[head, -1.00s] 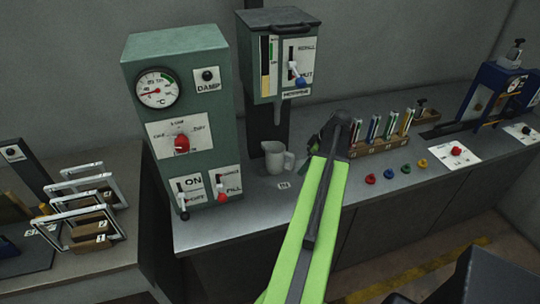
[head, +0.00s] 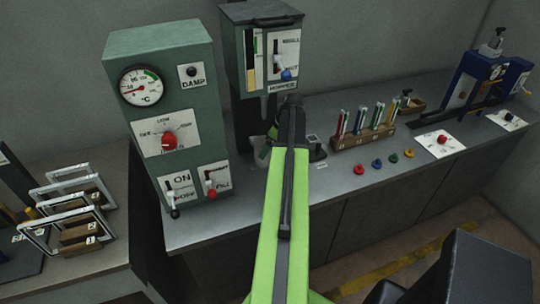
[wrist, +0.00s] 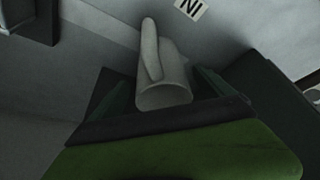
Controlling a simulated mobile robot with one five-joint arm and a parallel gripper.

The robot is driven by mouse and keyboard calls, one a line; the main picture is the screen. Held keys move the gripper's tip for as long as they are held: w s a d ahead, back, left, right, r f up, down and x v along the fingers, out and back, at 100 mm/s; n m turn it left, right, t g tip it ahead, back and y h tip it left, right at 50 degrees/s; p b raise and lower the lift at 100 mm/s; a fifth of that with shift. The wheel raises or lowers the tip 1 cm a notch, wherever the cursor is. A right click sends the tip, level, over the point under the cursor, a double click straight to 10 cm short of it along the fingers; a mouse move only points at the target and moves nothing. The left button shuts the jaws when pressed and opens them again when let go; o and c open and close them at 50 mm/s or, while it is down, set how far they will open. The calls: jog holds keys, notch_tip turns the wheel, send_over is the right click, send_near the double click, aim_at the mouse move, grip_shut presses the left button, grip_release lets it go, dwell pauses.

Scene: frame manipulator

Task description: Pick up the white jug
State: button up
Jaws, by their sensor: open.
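The white jug (wrist: 172,75) shows in the wrist view, between the two fingers of my gripper (wrist: 162,88). Its handle rises toward the top of the picture and its round end faces the camera. My gripper is open, with a finger on either side of the jug; I cannot tell whether either finger touches it. In the head view only a pale part of the jug (head: 260,150) shows on the counter, left of my arm. The arm hides the rest of it and most of my gripper.
A green cabinet with a dial (head: 171,115) stands close left of the jug. A wooden rack of tubes (head: 363,137) and several coloured knobs lie right. A label (wrist: 191,8) lies near the jug.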

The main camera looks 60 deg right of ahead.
jog(key=b+x, duration=0.4)
jog(key=x, duration=0.1)
jog(key=shift+f+b, duration=0.2)
jog(key=shift+b, duration=0.15)
jog(key=shift+r, duration=0.15)
jog(key=c, duration=1.8)
notch_tip(320, 180, up, 4)
jog(key=p, duration=0.4)
jog(key=shift+f, duration=0.2)
jog(key=shift+s+d+r, duration=0.1)
jog(key=shift+s, duration=0.35)
jog(key=s, duration=0.5)
jog(key=s+d, duration=0.1)
jog(key=s, duration=0.5)
jog(key=s+d, duration=0.1)
jog(key=s, duration=0.5)
